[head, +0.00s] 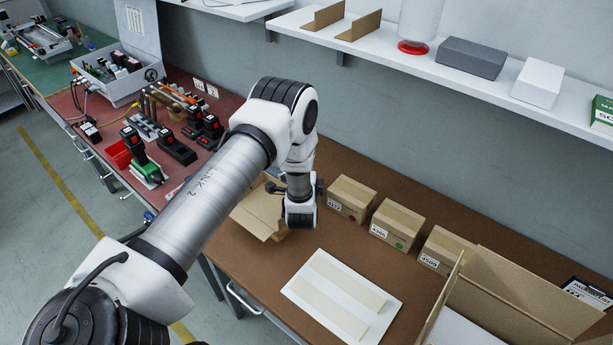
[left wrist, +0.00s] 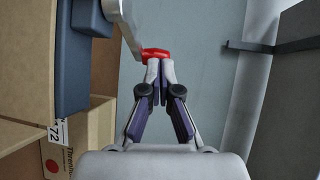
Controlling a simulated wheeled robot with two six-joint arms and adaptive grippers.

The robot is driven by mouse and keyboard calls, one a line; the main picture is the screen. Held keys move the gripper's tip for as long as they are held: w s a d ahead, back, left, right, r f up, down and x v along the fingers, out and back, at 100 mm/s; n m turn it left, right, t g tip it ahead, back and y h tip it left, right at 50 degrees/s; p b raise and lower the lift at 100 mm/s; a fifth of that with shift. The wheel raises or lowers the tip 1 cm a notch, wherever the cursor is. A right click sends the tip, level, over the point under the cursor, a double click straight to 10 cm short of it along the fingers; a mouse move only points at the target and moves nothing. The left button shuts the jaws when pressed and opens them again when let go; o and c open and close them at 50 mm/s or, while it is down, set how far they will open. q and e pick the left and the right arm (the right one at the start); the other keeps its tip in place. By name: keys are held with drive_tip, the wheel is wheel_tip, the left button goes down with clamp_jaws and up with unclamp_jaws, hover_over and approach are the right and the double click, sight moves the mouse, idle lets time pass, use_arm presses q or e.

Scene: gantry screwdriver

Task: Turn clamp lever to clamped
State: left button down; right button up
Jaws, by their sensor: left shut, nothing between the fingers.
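The clamp lever shows in the left wrist view as a pale arm (left wrist: 124,24) ending in a red grip (left wrist: 155,53). It is not visible in the head view, where my arm covers that area. My left gripper (left wrist: 160,66) is shut and empty, with its fingertips together right at the red grip. I cannot tell whether they touch it. In the head view my left wrist stands over the brown table, and the fingertips are hidden there. My right gripper is in neither view.
A blue block-like part (left wrist: 70,70) stands left of the lever. Cardboard boxes (head: 351,198) line the table's back. An open carton (head: 500,300) and a white board (head: 300,292) lie to the right and front. A shelf (head: 440,72) runs along the wall above.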

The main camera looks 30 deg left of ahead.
use_arm(q)
drive_tip(key=shift+w+a+b, duration=0.65)
drive_tip(key=shift+w+a, duration=0.1)
drive_tip(key=shift+w, duration=0.05)
drive_tip(key=shift+a, duration=0.1)
idle(0.3)
